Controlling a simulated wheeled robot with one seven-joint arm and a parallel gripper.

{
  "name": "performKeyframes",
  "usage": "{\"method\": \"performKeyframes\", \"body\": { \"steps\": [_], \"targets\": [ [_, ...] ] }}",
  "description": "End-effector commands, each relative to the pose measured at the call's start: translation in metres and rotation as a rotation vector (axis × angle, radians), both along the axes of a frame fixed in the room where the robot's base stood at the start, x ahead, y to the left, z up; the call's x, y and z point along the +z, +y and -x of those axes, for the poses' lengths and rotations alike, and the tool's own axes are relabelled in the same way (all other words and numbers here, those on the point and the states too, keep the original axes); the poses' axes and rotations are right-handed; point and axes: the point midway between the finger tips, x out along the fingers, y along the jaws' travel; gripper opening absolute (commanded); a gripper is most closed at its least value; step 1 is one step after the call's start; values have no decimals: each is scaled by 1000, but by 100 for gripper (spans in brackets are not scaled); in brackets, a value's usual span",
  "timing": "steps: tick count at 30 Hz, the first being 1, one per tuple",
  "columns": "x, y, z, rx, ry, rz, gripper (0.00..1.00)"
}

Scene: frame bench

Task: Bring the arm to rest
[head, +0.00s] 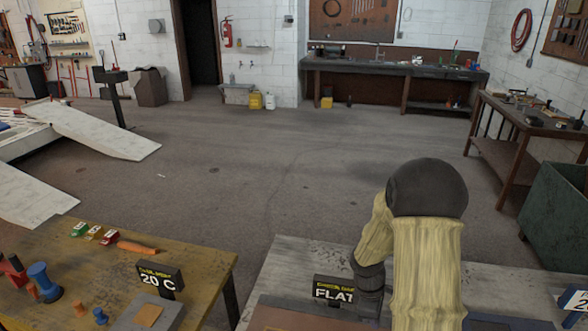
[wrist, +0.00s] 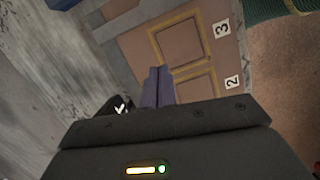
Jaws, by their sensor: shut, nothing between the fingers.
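My arm (head: 428,250), tan with a dark round joint, is raised and bent over the grey bench (head: 290,262) at the lower right of the head view. My gripper (wrist: 158,72) shows in the wrist view with its two dark fingers together and nothing between them. It points toward a brown board (wrist: 140,45) with yellow-outlined panels and labels 3 and 2. I cannot tell how far the fingertips are above the board. In the head view my arm and the frame edge hide the fingers.
A "FLAT" sign (head: 334,291) stands close beside my wrist. A yellowish table (head: 200,262) at left holds a "20 C" sign (head: 160,280), a blue peg (head: 44,282) and small blocks. A green bin (head: 555,215) is at right. Open floor (head: 290,165) lies beyond.

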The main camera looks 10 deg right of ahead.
Motion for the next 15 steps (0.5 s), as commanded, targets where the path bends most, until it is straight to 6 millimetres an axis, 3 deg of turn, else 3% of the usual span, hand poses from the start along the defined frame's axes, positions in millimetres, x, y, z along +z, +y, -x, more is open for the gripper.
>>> {"method": "performKeyframes", "body": {
  "steps": [5,15],
  "targets": [
    [29,22,10,-143,-80,-13,0],
    [100,84,57,-664,-312,-125,0]
  ]
}}
